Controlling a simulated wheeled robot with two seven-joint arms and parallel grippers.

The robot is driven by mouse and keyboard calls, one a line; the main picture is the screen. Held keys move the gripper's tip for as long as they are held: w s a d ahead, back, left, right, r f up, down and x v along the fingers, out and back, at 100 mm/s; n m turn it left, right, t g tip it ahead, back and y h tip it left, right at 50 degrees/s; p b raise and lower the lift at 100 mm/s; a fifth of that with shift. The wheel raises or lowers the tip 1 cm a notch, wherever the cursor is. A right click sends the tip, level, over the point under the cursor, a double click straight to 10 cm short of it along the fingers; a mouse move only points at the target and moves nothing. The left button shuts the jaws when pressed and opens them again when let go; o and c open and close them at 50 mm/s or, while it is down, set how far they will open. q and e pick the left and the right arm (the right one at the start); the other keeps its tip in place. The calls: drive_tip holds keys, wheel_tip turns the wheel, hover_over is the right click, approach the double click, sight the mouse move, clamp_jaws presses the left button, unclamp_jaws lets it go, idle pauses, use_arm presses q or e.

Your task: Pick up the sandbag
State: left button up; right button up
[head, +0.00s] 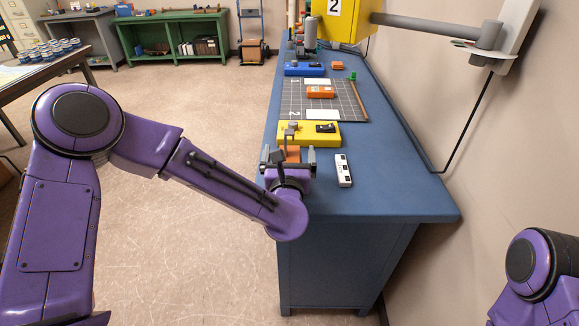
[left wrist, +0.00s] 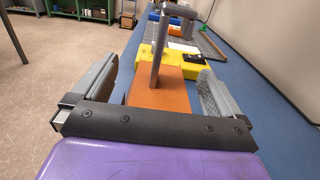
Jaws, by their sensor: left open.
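My left gripper (head: 288,156) is open at the near left end of the blue bench. In the left wrist view an orange block (left wrist: 165,98) lies between the two spread grey fingers, with visible gaps at both sides. It also shows in the head view (head: 292,154), partly hidden by my gripper. A grey upright post (left wrist: 158,55) stands in front of or on the orange block; I cannot tell which. No thing is plainly a sandbag; I cannot tell whether the orange block is it. My right gripper is out of view.
A yellow block (head: 308,134) with a black part lies just beyond the orange block. A white device (head: 343,170) lies to the right. Farther along the blue bench (head: 400,190) are a grey gridded mat (head: 349,105) and a blue block (head: 304,69). A wall borders the right.

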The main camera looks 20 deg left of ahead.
sight(289, 154)
use_arm(q)
drive_tip(key=shift+s, duration=0.1)
drive_tip(key=c, duration=1.8)
drive_tip(key=shift+r, duration=0.1)
drive_tip(key=shift+c, duration=0.3)
drive_tip(key=shift+r, duration=0.4)
wheel_tip(289, 154, up, 2)
drive_tip(key=shift+r, duration=0.1)
drive_tip(key=s+r, duration=0.2)
drive_tip(key=s+d+r+b, duration=0.1)
drive_tip(key=s+r, duration=0.1)
drive_tip(key=r, duration=0.1)
drive_tip(key=shift+s+r, duration=0.2)
drive_tip(key=shift+r, duration=0.15)
drive_tip(key=s+d+r+b, duration=0.1)
drive_tip(key=s+r, duration=0.3)
drive_tip(key=s, duration=0.5)
drive_tip(key=shift+d+r+b, duration=0.15)
drive_tip(key=shift+d+b, duration=0.15)
drive_tip(key=shift+d, duration=0.3)
